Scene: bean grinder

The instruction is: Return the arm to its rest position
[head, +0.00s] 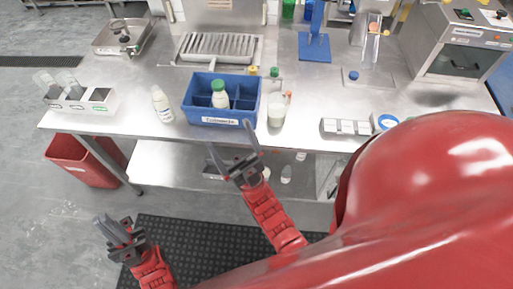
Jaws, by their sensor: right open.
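My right gripper (232,143) is in the middle of the head view, in front of the table's front edge and below the blue bin in the picture. Its fingers are spread apart with nothing between them. My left gripper (107,226) is at the lower left, over the floor beside the black mat. Its fingers look close together, and whether they are open or shut is unclear from this angle. I see nothing held in it. A large red part of my own body covers the lower right of the view.
A steel table (158,77) spans the view. On it are a blue divided bin (214,119) with a green-capped bottle (220,97), a white bottle (162,105) and a white container rack (85,103). A red bin (75,163) stands below left. A black mat (200,235) lies on the floor.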

